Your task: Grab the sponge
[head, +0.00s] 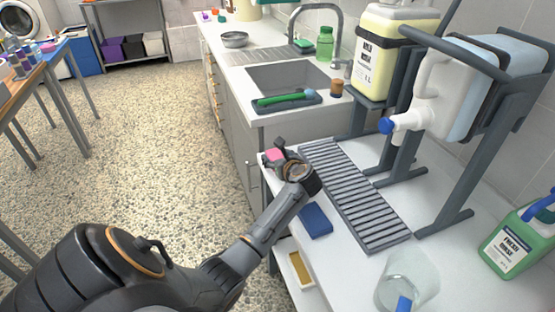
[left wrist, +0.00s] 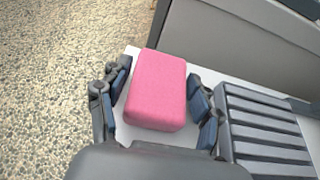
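A pink block-shaped sponge (left wrist: 157,88) lies on the white counter near its edge. In the left wrist view it sits between the two fingers of my left gripper (left wrist: 158,100). The fingers are spread, with white counter showing between each finger and the sponge. In the head view, only part of the pink sponge (head: 272,155) shows beyond my left gripper (head: 282,157), which hides the rest. My right gripper is not in view.
A grey slatted drain tray (head: 355,195) lies right of the gripper. A blue block (head: 316,220) lies nearer on the counter. A dispenser stand with a white jug (head: 435,95) rises at the right. A clear container (head: 405,275) stands in front. A sink (head: 285,80) lies beyond.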

